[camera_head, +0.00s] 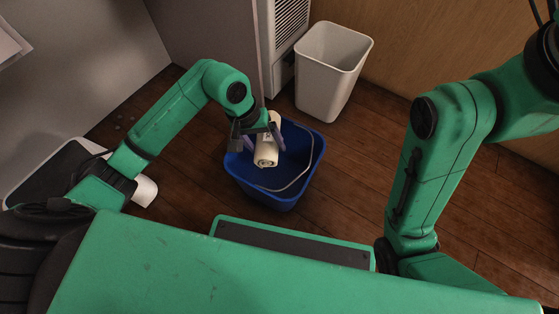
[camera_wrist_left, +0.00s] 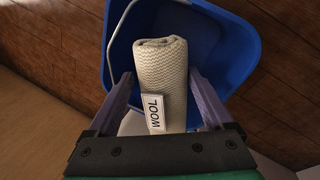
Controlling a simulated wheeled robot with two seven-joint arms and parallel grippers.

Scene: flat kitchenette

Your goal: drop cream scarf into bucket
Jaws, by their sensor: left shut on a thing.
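The cream scarf (camera_head: 266,153) is a rolled, knitted bundle held in my left gripper (camera_head: 262,140) over the blue bucket (camera_head: 253,181). In the left wrist view the scarf (camera_wrist_left: 161,75) shows its woven texture and a white tag reading WOOL. The purple fingers of my left gripper (camera_wrist_left: 163,100) stand on both sides of it. The bucket's rim (camera_wrist_left: 240,85) surrounds the scarf in that view. How far the scarf hangs above or inside the bucket is hard to tell. My right arm is at the right in the head view, with its gripper out of sight.
A white bin (camera_head: 328,80) stands behind the bucket, beside a grey cabinet panel. A dark-topped white object (camera_head: 48,170) lies at the left. Wooden floor (camera_head: 370,160) is clear to the right of the bucket.

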